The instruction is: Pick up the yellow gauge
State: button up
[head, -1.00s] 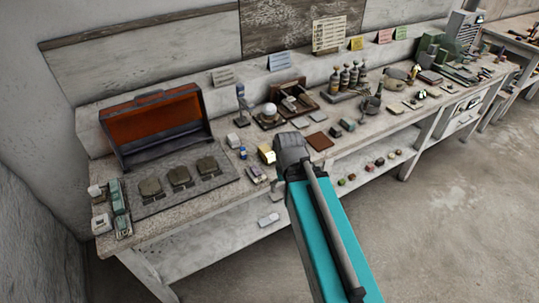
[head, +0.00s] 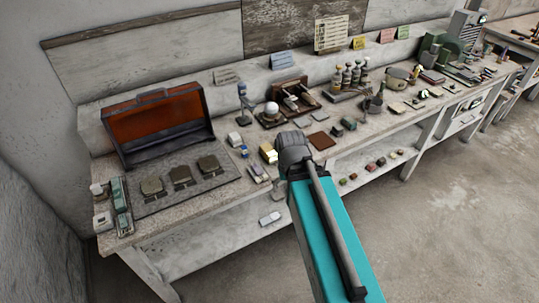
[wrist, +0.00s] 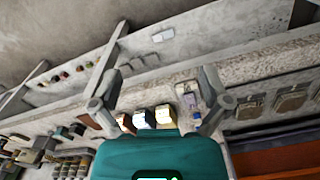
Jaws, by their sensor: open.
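The yellow gauge (head: 268,153) is a small boxy thing with a yellow side, standing on the workbench (head: 215,203). In the head view it is just left of the end of my arm, which hides my gripper's fingers. In the wrist view my gripper (wrist: 160,94) has its two fingers wide apart, with nothing held between them. Several small box-shaped things stand in a row below the gap, partly cut off by my gripper's body. One with a yellowish side (wrist: 145,119) looks like the gauge, though I cannot tell for sure.
A pale purple-topped device (head: 258,173) lies near the bench's front edge, with a small blue item (head: 244,152) close by. An open red-lined case (head: 157,124) and a dark mat (head: 150,205) are at left. A brown square (head: 321,141) lies right of my arm.

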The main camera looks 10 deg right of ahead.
jog(key=shift+o, duration=0.2)
notch_tip(320, 180, up, 2)
jog(key=n+p, duration=0.2)
jog(key=n, duration=0.2)
send_over(268, 149)
jog(key=shift+d, duration=0.1)
jog(key=shift+f, duration=0.15)
notch_tip(268, 149, down, 8)
jog(key=b, duration=0.8)
jog(key=shift+f+b, duration=0.2)
jog(key=shift+b, duration=0.1)
jog(key=shift+f, duration=0.1)
jog(key=shift+s+f+b, duration=0.1)
jog(key=shift+f+b, duration=2.4)
jog(key=shift+b, duration=0.1)
jog(key=shift+f, duration=0.2)
